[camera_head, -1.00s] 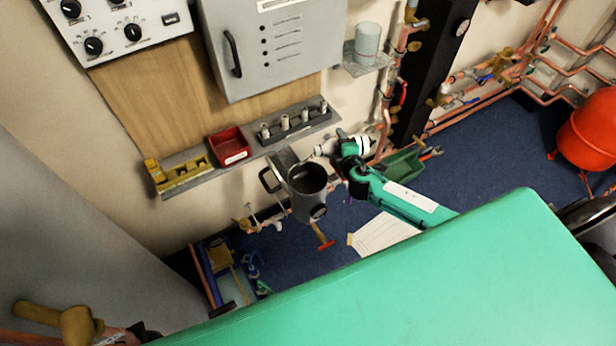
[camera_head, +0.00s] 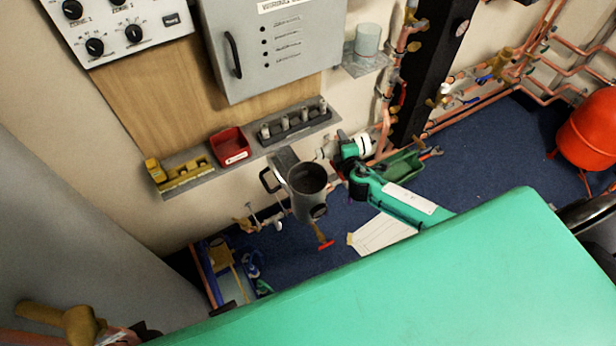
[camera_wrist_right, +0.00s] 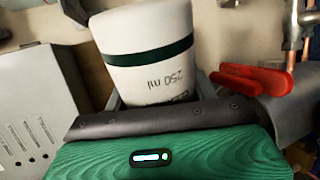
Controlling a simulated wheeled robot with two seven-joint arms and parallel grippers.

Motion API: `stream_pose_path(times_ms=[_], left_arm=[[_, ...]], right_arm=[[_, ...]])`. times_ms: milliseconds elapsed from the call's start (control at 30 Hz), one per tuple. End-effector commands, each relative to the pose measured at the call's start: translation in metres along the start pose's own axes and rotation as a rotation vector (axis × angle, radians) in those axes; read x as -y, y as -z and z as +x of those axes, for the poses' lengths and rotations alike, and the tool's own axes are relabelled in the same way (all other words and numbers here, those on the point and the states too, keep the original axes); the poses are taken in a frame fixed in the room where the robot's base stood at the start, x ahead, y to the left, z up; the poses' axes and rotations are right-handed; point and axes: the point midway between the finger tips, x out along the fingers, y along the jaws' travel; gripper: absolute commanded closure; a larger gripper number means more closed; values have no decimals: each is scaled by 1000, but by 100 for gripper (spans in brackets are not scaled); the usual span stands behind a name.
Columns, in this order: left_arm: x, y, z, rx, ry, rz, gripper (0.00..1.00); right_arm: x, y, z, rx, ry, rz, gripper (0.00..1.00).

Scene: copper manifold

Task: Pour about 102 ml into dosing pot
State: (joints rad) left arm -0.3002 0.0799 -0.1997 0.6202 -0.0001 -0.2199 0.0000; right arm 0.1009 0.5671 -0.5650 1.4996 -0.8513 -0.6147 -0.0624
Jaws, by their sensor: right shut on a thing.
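My right gripper (camera_wrist_right: 158,98) is shut on a white beaker (camera_wrist_right: 150,50) with a dark green band and a "250 ml" mark. The beaker fills the middle of the right wrist view; its rim and contents are out of sight there. In the head view my green right arm reaches in from the right, with the gripper end beside the dosing pot, a little to its right. The dosing pot (camera_head: 308,206) is a grey metal vessel on the wall with a round open top, dark inside. The two look apart. My left gripper is not in view.
A grey cabinet (camera_head: 275,50) hangs above. A ledge holds a red bin (camera_head: 230,146) and a socket rack (camera_head: 296,122). A pale cup (camera_head: 368,39) stands on a small shelf (camera_head: 362,65). Copper pipes and a red lever (camera_wrist_right: 255,80) lie close right of the beaker.

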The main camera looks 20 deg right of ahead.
Motion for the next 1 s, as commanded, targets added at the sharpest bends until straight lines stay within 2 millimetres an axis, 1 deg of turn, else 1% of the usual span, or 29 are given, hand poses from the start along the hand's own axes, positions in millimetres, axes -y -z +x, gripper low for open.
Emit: stream_pose_path(times_ms=[967,1000], left_arm=[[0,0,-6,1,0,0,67],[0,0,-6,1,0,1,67]], right_arm=[[2,-17,2,37,0,-112,70],[2,-16,2,38,0,-116,70]])
